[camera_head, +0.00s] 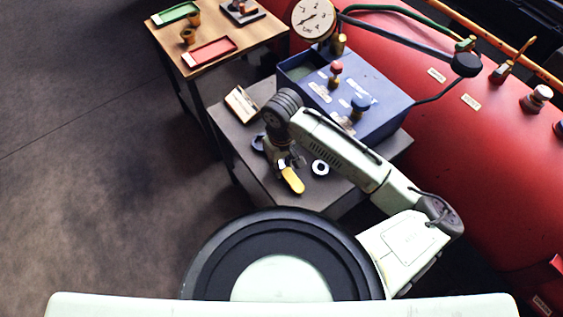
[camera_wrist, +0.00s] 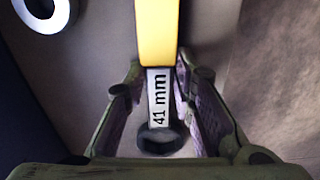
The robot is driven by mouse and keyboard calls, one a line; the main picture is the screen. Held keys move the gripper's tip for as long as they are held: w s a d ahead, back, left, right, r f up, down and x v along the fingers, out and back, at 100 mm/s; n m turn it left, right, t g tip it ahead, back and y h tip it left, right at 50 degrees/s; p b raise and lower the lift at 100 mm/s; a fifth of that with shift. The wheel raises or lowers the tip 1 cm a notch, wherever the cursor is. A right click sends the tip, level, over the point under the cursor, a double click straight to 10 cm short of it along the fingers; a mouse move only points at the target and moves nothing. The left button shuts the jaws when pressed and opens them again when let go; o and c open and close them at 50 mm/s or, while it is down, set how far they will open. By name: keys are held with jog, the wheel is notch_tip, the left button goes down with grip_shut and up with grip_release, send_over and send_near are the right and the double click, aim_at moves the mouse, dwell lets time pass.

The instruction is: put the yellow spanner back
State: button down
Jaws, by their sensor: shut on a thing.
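The yellow spanner (camera_wrist: 157,32) runs down the middle of the wrist view, with a yellow handle, a pale "41 mm" label and a dark ring end nearest me. My gripper (camera_wrist: 158,78) is shut on it around the labelled part, a finger on each side. In the head view the yellow handle (camera_head: 292,181) sticks out below my gripper (camera_head: 287,162), over the front of the grey table (camera_head: 235,150). The rest of the spanner is mostly hidden there by my gripper. I cannot tell whether it touches the table.
A white ring (camera_head: 320,168) lies just right of the spanner. A dark ring-like thing (camera_head: 258,143) shows left of my gripper. A cream labelled block (camera_head: 241,104) and a blue box (camera_head: 375,118) with knobs stand behind. A red boiler (camera_head: 480,150) is at right.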

jog(key=c, duration=1.3)
grip_release()
jog(key=shift+f, duration=0.1)
jog(key=shift+c, duration=0.2)
